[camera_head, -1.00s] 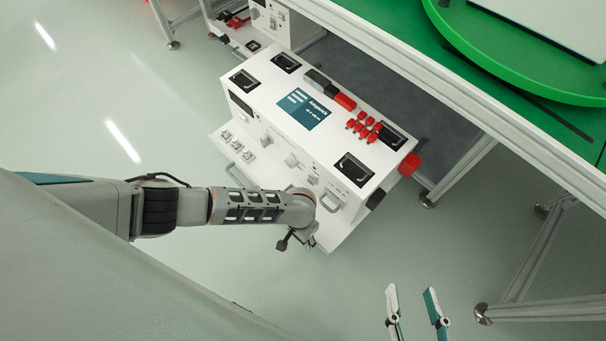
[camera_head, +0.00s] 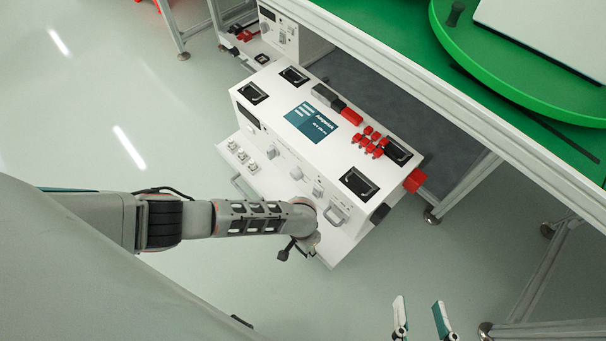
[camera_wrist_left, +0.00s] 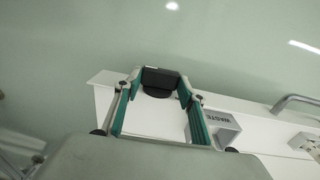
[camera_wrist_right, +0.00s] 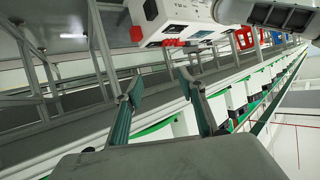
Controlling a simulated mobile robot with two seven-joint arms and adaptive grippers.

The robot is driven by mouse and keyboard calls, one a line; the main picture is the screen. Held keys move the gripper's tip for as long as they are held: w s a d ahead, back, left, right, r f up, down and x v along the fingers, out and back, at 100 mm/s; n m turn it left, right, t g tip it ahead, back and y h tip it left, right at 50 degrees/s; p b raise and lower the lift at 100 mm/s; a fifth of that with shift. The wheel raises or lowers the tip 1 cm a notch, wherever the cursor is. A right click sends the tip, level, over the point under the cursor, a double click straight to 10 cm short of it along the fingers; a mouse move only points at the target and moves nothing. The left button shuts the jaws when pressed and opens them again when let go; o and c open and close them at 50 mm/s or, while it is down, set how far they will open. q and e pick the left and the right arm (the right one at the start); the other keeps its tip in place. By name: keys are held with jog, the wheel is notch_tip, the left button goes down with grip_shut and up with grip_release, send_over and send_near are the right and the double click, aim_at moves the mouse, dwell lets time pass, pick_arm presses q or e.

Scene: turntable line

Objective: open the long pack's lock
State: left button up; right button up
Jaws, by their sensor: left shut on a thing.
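The long pack (camera_head: 290,140) is a white box with a blue label, standing beside the green-topped table. Its front has grey knobs (camera_head: 297,173) and a grey handle (camera_head: 336,214); I cannot tell which part is the lock. My left arm reaches to the pack's front right, hiding its fingers in the head view. In the left wrist view my left gripper (camera_wrist_left: 161,84) is closed around a dark block with a rounded lower part, over a white surface; its identity is unclear. My right gripper (camera_head: 419,304) is open and empty, to the right of the pack, above the floor.
Several red clips (camera_head: 370,141) and black recessed grips lie on the pack's top. A white ledge (camera_head: 228,160) runs along its front. The green turntable (camera_head: 470,50) is at upper right. Floor at left is clear.

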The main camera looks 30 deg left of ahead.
pick_arm(q)
jog(key=shift+a+h, duration=0.1)
jog(key=shift+h, duration=0.3)
jog(key=shift+s+a+f+g+h, duration=0.1)
jog(key=shift+f+g+h, duration=0.1)
jog(key=shift+h, duration=0.15)
jog(key=shift+s+a+f+g+h, duration=0.1)
jog(key=shift+g+h, duration=0.1)
jog(key=shift+h, duration=0.15)
jog(key=shift+a+f+h, duration=0.1)
jog(key=shift+h, duration=0.2)
jog(key=shift+s+f+g+h+b, duration=0.1)
jog(key=shift+g+h+b, duration=0.2)
jog(key=shift+b, duration=0.25)
jog(key=shift+a+f+h+b, duration=0.1)
jog(key=shift+a+h+b, duration=0.05)
jog(key=shift+h+b, duration=0.5)
jog(key=shift+w+a+g+h+b, duration=0.1)
jog(key=shift+w+g+h+b, duration=0.1)
jog(key=shift+g+h+b, duration=0.4)
jog(key=shift+w+r, duration=0.1)
jog(key=shift+r, duration=0.1)
pick_arm(e)
jog(key=a+m, duration=0.1)
jog(key=s+a+f+m, duration=0.1)
jog(key=a, duration=0.1)
jog(key=s+a+m+y, duration=0.1)
jog(key=m, duration=0.1)
jog(key=shift+a+f, duration=0.25)
